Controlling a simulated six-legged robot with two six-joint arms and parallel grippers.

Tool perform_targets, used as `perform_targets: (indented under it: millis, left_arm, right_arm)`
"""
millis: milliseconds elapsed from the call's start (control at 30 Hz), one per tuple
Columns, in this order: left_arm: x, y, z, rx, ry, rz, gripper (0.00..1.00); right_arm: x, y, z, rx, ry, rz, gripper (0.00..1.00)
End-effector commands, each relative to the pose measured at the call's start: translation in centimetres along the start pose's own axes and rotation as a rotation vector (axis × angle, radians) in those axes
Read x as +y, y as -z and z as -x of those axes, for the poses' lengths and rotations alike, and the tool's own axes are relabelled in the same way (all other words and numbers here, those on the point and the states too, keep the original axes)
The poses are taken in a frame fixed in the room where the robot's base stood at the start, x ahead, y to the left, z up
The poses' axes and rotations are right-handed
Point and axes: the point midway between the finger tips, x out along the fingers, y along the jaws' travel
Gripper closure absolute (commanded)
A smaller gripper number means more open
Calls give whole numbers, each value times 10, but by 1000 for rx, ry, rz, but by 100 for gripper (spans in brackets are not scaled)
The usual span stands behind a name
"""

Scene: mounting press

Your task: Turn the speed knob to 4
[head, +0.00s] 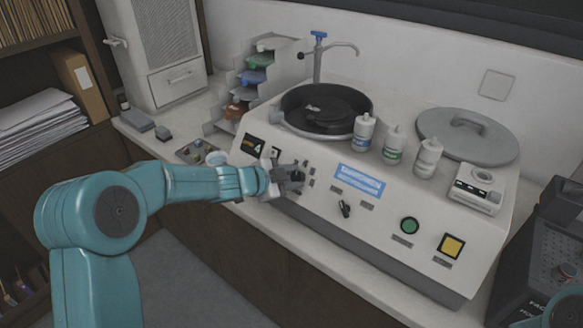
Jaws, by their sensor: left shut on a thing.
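The grinding and polishing machine (320,224) has a sloped white front panel with controls. My left gripper (294,178) is at the left part of this panel and is shut on a dark knob there. The fingers mostly hide this knob, so its pointer and any scale cannot be read. I take it as the speed knob, but its label is not legible. A second black knob (345,208) stands free to the right of it, tilted in its setting. A small dark display (253,144) with yellow marks is at the panel's upper left. My right gripper is out of view.
A green button (409,225) and a yellow square button (452,245) are on the panel's right. Several white bottles, including one with a blue label (363,133), stand on top beside the round bowl (297,94) and the grey lid (468,136). A dark machine (540,255) stands at right.

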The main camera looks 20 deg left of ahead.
Motion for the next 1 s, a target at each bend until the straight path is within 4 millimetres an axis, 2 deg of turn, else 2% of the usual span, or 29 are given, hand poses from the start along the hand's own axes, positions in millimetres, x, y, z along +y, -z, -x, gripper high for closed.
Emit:
perform_targets:
  millis: [33, 300, 867, 900, 933, 1000]
  left_arm:
    - [-2, 2, 2, -1, -8, -24, 95]
    - [-2, 0, 1, -1, -32, -124, 95]
    - [0, -1, 0, -1, -39, -151, 95]
    - [0, -1, 0, -1, -39, -151, 52]
    - [0, -1, 0, -1, -39, -151, 42]
    - [0, -1, 0, -1, -39, -150, 39]
  right_arm:
    - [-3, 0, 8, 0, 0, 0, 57]
    - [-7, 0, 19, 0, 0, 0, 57]
    - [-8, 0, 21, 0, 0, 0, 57]
    - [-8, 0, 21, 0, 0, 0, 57]
    - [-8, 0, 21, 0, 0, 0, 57]
    - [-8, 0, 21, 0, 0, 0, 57]
